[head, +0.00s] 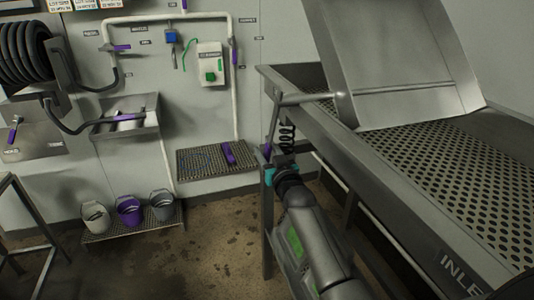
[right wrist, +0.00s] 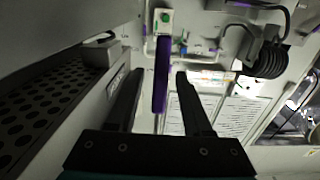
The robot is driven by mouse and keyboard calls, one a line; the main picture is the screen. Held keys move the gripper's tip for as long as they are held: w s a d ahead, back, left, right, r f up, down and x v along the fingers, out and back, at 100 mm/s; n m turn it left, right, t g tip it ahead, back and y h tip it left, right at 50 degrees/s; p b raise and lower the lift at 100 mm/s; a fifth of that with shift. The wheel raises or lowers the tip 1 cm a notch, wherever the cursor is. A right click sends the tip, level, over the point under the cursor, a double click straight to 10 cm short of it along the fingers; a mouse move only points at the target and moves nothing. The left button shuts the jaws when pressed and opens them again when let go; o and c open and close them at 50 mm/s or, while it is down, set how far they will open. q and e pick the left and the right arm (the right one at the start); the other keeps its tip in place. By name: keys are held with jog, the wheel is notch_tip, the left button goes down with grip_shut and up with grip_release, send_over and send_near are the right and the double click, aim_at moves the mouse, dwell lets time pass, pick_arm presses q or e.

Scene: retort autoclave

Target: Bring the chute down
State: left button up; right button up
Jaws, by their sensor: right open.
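The chute (head: 400,60) is a grey metal plate with raised side edges, tilted up above the perforated inlet table at the upper right in the head view. A bar joins it to the table's left corner, where a purple handle (head: 267,151) hangs beside a black coil spring (head: 287,138). My right gripper (head: 277,174) is at this corner, just below the handle. In the right wrist view the purple handle (right wrist: 162,80) stands between the two open dark fingers (right wrist: 160,98); I cannot tell whether they touch it. My left gripper is not in view.
The perforated table (head: 455,165) fills the right side, with its metal side rail beside my right arm. A wall grating (head: 215,158), several buckets (head: 129,210) and a hose reel (head: 25,55) are at the left. The floor between is clear.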

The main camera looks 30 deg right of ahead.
jog(key=shift+w, duration=0.3)
grip_shut()
dwell(0.3)
dwell(1.1)
